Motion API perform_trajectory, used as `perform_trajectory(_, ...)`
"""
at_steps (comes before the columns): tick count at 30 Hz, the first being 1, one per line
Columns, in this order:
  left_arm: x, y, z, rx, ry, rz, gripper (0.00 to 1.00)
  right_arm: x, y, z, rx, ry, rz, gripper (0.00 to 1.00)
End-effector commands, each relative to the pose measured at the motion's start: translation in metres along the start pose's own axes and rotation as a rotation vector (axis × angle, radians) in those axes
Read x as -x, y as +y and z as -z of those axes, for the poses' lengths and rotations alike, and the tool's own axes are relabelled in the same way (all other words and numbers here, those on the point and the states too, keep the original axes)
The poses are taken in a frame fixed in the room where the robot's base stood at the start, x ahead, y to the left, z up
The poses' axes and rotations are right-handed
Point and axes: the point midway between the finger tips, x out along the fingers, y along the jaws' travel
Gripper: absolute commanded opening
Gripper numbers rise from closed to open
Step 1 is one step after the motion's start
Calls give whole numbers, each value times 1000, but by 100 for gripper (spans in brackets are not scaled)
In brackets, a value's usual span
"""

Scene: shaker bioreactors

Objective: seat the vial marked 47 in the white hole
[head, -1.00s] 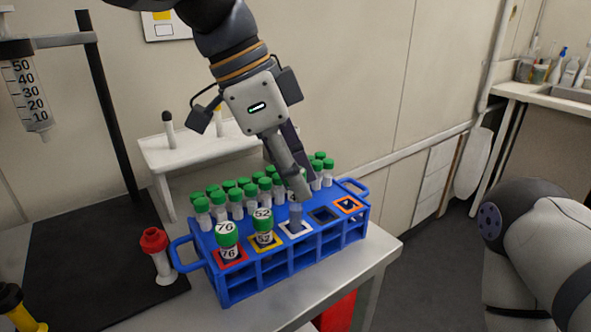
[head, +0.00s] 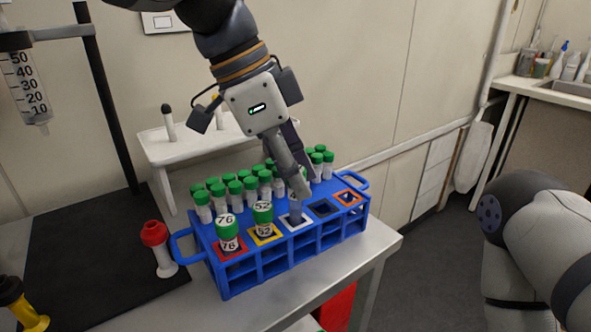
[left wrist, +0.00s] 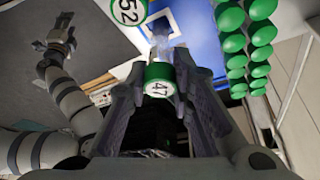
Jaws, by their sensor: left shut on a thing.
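The vial marked 47 has a green cap, seen in the left wrist view (left wrist: 160,78), and a clear body, seen in the head view (head: 295,212). My left gripper (head: 302,190) is shut on it; its fingers flank the cap in the left wrist view (left wrist: 160,88). The vial is roughly upright over the white-framed hole (head: 308,222) of the blue rack (head: 275,268). Its lower end is at the hole's opening; how far inside, I cannot tell. The fingers hide most of the cap in the head view.
Vial 76 (head: 228,232) stands in the red hole and vial 52 (head: 263,217) in the yellow one, left of the white. The dark-blue (head: 324,209) and orange (head: 348,198) holes look empty. Several green-capped vials (head: 235,195) fill the rear rows.

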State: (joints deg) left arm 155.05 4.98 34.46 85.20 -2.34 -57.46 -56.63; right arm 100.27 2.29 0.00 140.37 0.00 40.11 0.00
Motion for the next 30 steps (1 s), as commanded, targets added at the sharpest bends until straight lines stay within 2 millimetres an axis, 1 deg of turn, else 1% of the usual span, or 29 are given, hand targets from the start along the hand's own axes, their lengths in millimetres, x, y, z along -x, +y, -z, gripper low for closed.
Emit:
perform_trajectory(22,-10,0,-4,0,0,0,5,0,0,0,0,0,0,40)
perform_trajectory(30,-11,0,-5,0,0,0,5,0,0,0,0,0,0,40)
